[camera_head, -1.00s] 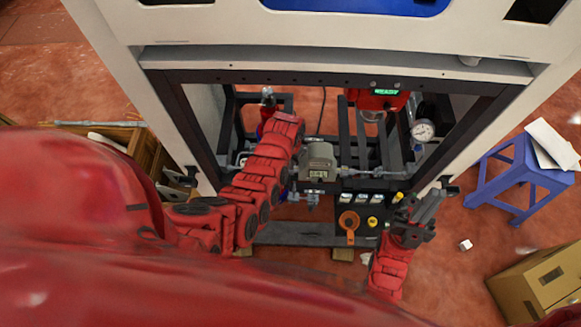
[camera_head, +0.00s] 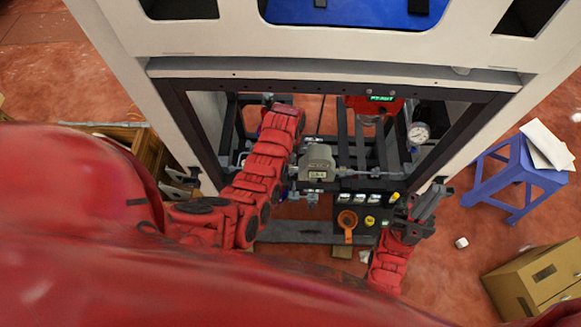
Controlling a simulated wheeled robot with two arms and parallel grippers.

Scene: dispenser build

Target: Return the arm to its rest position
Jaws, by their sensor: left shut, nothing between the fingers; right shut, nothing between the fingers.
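My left arm (camera_head: 262,172) reaches from the lower left up into the open lower bay of the white machine. Its far end stands near the back of the bay, left of a grey metal block with a label (camera_head: 317,163). The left gripper itself is hidden behind the arm links. My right arm (camera_head: 390,262) comes up from the bottom, right of centre. My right gripper (camera_head: 429,203) is shut and empty, with its fingers pointing up and to the right, in front of the bay's right front corner.
The white machine frame (camera_head: 330,52) surrounds the bay. Inside are a red unit with a green display (camera_head: 368,107), a gauge (camera_head: 419,133) and an orange ring-shaped part (camera_head: 347,221).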

